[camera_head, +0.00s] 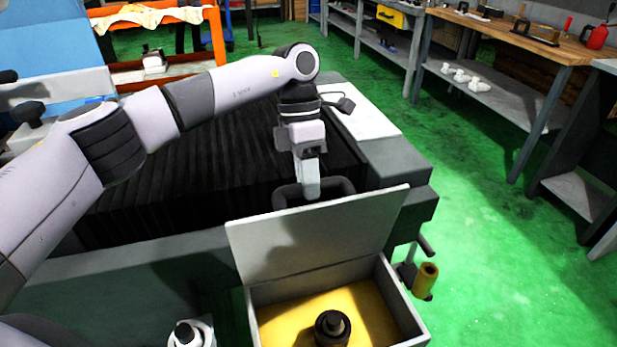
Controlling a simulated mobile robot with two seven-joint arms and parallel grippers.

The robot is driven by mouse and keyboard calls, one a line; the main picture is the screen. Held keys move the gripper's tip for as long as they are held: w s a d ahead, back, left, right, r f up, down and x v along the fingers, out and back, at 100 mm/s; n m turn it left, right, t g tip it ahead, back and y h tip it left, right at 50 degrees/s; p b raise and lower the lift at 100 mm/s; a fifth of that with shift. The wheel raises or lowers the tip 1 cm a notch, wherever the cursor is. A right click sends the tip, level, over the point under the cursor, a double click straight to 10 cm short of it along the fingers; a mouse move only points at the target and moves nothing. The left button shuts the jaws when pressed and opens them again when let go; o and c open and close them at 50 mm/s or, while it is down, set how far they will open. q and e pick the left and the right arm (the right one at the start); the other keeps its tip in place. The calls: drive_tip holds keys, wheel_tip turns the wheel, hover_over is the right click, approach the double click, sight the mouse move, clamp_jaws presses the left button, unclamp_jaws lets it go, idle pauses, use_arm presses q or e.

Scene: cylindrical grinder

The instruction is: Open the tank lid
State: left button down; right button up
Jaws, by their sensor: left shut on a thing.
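The tank (405,312) is a light grey box at the bottom centre, with a yellow interior and a dark round fitting (332,326) inside. Its lid (318,242) is a flat pale grey panel, raised and standing steeply along the tank's far edge, so the tank's top is open. A dark handle (345,187) shows just above and behind the lid's upper edge. My left gripper (311,190) points down at the handle and is shut on it; the lid partly hides the contact. My right gripper is not in view.
Dark ribbed machine covers (180,185) lie behind and left of the tank. A yellow cylinder (425,280) and a lever sit at the tank's right. A workbench (520,40) and shelves stand at the back right. The green floor (480,210) to the right is clear.

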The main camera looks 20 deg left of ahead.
use_arm(q)
drive_tip(key=shift+a+f, duration=0.15)
drive_tip(key=shift+f, duration=0.3)
drive_tip(key=c, duration=0.9)
unclamp_jaws()
drive_tip(key=shift+w, duration=0.1)
drive_tip(key=shift+r, duration=0.1)
drive_tip(key=v, duration=0.7)
drive_tip(key=shift+w, duration=0.1)
